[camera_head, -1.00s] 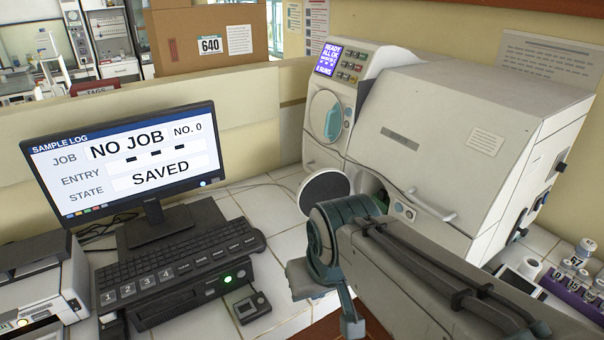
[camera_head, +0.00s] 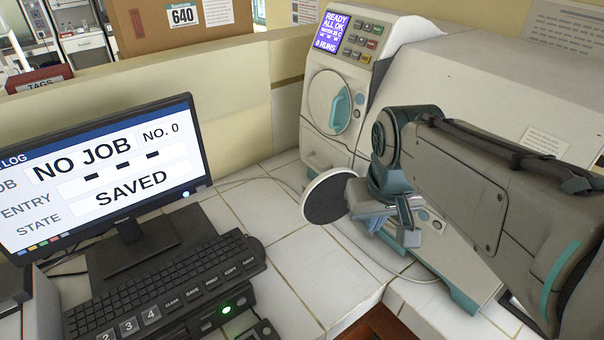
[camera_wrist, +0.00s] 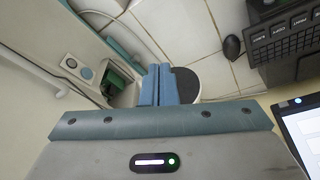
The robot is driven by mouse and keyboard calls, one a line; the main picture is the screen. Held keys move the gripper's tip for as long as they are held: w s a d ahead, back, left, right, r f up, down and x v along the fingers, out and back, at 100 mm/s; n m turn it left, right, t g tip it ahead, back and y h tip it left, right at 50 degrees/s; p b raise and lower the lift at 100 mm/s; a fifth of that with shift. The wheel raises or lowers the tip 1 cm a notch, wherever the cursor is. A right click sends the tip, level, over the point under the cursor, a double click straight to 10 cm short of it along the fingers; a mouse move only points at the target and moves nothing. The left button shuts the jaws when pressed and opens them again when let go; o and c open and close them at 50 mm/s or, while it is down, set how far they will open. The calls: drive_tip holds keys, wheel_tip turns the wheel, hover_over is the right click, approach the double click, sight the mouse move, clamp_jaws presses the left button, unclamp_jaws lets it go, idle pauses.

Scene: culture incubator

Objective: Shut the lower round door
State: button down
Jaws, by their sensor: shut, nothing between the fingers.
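The lower round door (camera_head: 330,197) stands open, swung out from the incubator (camera_head: 480,110); it is a dark disc with a white rim. In the wrist view the door (camera_wrist: 187,86) shows just right of my fingers, partly behind them. My gripper (camera_head: 360,200) is shut and empty, close to the door's right edge; whether it touches cannot be told. In the wrist view my gripper's blue fingers (camera_wrist: 155,72) lie between the door and the lower opening (camera_wrist: 121,86), which has green inside. In the head view my arm hides that opening. The upper round door (camera_head: 333,102) with a teal handle is shut.
A monitor (camera_head: 105,175) and keyboard (camera_head: 165,285) stand at the left. A thin cable (camera_head: 240,182) runs over the white tiled bench (camera_head: 265,215). The tiles between keyboard and incubator are mostly clear.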

drive_tip(key=w+a+r+n+g, duration=0.15)
drive_tip(key=w+a, duration=0.25)
drive_tip(key=w, duration=0.6)
drive_tip(key=w+a+r+n+g, duration=0.1)
drive_tip(key=w+a+r+n, duration=0.15)
drive_tip(key=w, duration=0.75)
drive_tip(key=w+a+f+g+h, duration=0.1)
drive_tip(key=w+a+f+g, duration=0.15)
drive_tip(key=w+a, duration=0.45)
drive_tip(key=w+a+f+n, duration=0.2)
drive_tip(key=w+f, duration=0.4)
drive_tip(key=f, duration=0.2)
drive_tip(key=s+d+f, duration=0.3)
drive_tip(key=s+f, duration=0.2)
drive_tip(key=f, duration=0.4)
drive_tip(key=shift+d+f, duration=0.15)
drive_tip(key=shift+f, duration=0.1)
drive_tip(key=shift+d, duration=0.1)
